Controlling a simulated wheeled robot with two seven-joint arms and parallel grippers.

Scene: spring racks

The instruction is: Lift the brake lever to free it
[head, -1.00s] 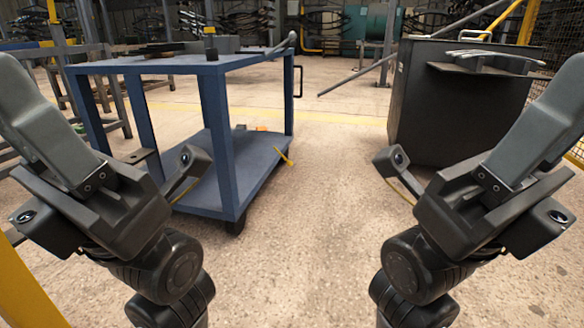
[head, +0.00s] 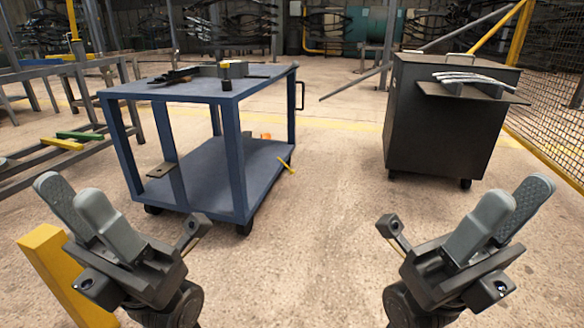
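A blue cart (head: 215,205) stands left of centre on small wheels. A thin yellow bar (head: 286,165), which looks like a lever, leans at the right end of its lower shelf. A flat brown plate (head: 160,170) sticks out at the left end of the shelf. I cannot tell for certain which of these is the brake lever. My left gripper (head: 68,190) is raised in front of the cart at lower left, open and empty. My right gripper (head: 524,191) is open and empty at lower right. Both are apart from the cart.
Dark tools (head: 215,72) lie on the cart top. A dark wheeled cabinet (head: 440,125) with curved metal strips (head: 472,78) stands at right by a mesh fence (head: 545,110). A yellow post (head: 62,275) is close at lower left. The floor between cart and cabinet is clear.

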